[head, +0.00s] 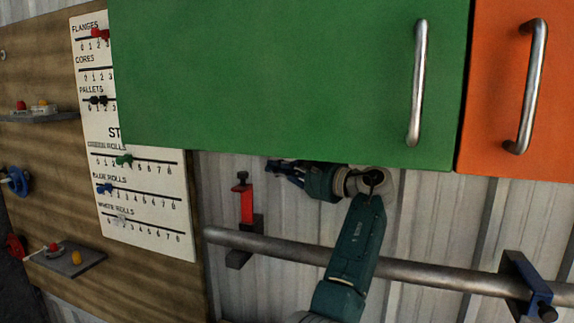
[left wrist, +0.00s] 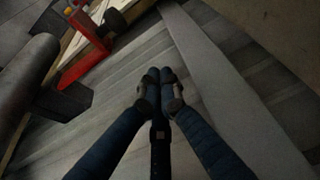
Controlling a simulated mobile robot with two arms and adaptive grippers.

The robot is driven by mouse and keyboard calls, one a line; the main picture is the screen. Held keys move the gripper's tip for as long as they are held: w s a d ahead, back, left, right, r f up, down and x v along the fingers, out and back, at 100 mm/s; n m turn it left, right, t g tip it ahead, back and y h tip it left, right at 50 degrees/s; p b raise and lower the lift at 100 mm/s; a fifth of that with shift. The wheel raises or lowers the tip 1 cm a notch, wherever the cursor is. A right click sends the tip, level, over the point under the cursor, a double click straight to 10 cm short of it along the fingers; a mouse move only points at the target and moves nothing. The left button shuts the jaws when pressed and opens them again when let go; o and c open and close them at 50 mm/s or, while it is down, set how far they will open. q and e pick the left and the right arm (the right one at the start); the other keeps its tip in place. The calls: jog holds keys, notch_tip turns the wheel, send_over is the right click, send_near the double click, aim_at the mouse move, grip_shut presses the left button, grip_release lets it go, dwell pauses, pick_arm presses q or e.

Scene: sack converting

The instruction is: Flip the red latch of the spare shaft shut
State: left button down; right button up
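The spare shaft (head: 290,246) is a grey bar running across the corrugated wall below the cabinets. Its red latch (head: 246,204) stands upright, open, above the dark bracket (head: 238,258) at the shaft's left end. My left gripper (head: 274,168) is just right of the latch's top and slightly above it, pointing left, apart from it in the picture. In the left wrist view its fingertips (left wrist: 160,78) are together with nothing between them. The red latch (left wrist: 84,50) shows there at upper left, beside the shaft end (left wrist: 25,85). My right gripper is out of view.
A green cabinet door (head: 290,70) hangs close above my left gripper, with an orange door (head: 520,90) beside it. A blue latch (head: 526,285) lies across the shaft at right. A tally board (head: 140,170) and small shelves are at left.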

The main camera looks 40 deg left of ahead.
aim_at(244, 180)
pick_arm(q)
jog(key=a, duration=0.1)
jog(key=a+p, duration=0.1)
jog(key=a, duration=0.2)
jog(key=shift+r, duration=0.25)
jog(key=s+p, duration=0.1)
jog(key=s, duration=0.1)
jog(key=s+d+p, duration=0.1)
jog(key=shift+s+d+f, duration=0.2)
jog(key=shift+s, duration=0.15)
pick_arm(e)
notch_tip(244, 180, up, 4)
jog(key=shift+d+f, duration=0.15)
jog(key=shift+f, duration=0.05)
